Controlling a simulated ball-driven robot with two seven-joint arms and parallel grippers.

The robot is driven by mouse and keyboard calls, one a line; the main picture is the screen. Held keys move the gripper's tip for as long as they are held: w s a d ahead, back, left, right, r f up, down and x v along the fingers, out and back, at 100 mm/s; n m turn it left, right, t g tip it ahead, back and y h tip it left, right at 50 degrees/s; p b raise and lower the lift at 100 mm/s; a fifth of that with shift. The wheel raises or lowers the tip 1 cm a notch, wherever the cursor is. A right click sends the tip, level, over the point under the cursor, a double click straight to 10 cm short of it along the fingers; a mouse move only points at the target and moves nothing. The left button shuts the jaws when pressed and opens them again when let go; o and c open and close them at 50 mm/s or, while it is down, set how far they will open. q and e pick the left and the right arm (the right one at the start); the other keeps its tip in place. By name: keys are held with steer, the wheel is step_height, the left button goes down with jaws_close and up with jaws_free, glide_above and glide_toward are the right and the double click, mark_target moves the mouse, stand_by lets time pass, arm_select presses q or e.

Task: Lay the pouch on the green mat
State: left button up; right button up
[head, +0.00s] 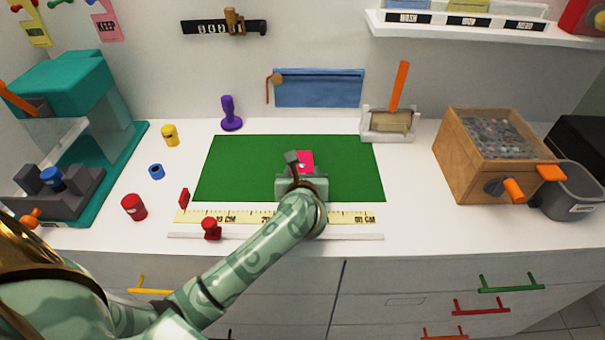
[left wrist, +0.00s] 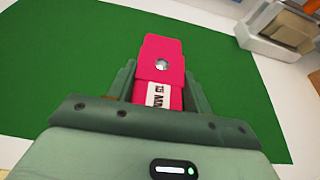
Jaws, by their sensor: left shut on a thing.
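A small pink pouch (left wrist: 163,58) with a round metal snap and a white printed label sits between the fingers of my left gripper (left wrist: 160,90) in the left wrist view. The gripper is shut on it. In the head view the pouch (head: 306,158) shows partly beyond my left gripper (head: 302,168), over the middle right of the green mat (head: 235,165). The mat lies flat on the white counter. I cannot tell whether the pouch touches the mat. My right gripper is not in view.
A yellow ruler (head: 245,217) and a red knob (head: 211,229) lie along the mat's front. A purple stamp (head: 230,113) and a white holder (head: 388,125) stand behind it. A wooden box (head: 455,160) stands right. A blue zip case (head: 320,88) is on the wall. The mat's left half is clear.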

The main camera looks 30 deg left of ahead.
arm_select(q)
steer(key=shift+f, duration=0.1)
steer(key=o, duration=1)
steer(key=shift+c, duration=0.2)
steer(key=shift+s+d+r, duration=0.15)
steer(key=shift+s+r, duration=0.05)
steer(key=shift+r, duration=0.15)
steer(key=p+v, duration=0.3)
steer(key=v, duration=0.8)
steer(key=shift+s, duration=0.1)
steer(key=shift+s+d, duration=0.1)
steer(key=shift+s, duration=0.05)
